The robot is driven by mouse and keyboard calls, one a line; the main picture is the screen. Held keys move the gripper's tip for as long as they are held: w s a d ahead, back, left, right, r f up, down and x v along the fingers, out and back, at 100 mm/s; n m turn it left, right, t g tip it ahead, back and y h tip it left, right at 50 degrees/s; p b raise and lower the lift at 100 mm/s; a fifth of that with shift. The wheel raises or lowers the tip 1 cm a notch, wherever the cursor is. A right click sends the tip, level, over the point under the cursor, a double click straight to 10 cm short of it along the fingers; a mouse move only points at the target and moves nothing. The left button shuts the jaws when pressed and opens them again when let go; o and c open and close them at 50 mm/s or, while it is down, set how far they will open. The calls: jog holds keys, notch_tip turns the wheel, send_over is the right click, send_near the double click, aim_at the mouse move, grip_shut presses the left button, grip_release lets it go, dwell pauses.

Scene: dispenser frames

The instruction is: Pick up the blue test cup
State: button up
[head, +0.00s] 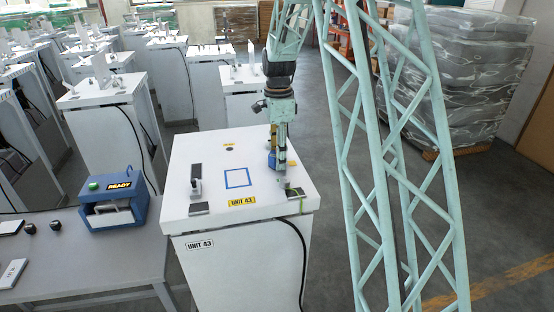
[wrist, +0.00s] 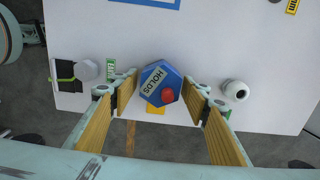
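The blue test cup (wrist: 157,87) is a small blue six-sided piece, with a pale label reading HOLDS and a red spot on top. It stands on the white cabinet top (wrist: 218,30), between the fingertips of my gripper (wrist: 161,88). The fingers, with yellow-brown pads, are spread on both sides of it, and narrow gaps seem to show. In the head view my gripper (head: 279,158) points down over the cabinet's right side, and the cup (head: 272,160) shows partly behind its fingers.
A blue READY box (head: 114,197) sits on a table at left.

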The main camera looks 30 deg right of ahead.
jog(key=c, duration=0.8)
jog(key=shift+r, duration=0.2)
jog(key=shift+r, duration=1.65)
jog(key=s+a+b, duration=0.1)
jog(key=s, duration=0.4)
jog(key=s+a+r+b, duration=0.1)
jog(key=s, duration=0.4)
jog(key=s+a, duration=0.1)
jog(key=s, duration=0.4)
jog(key=shift+s+a+r+b, duration=0.15)
jog(key=shift+s+b, duration=0.2)
jog(key=shift+b, duration=0.05)
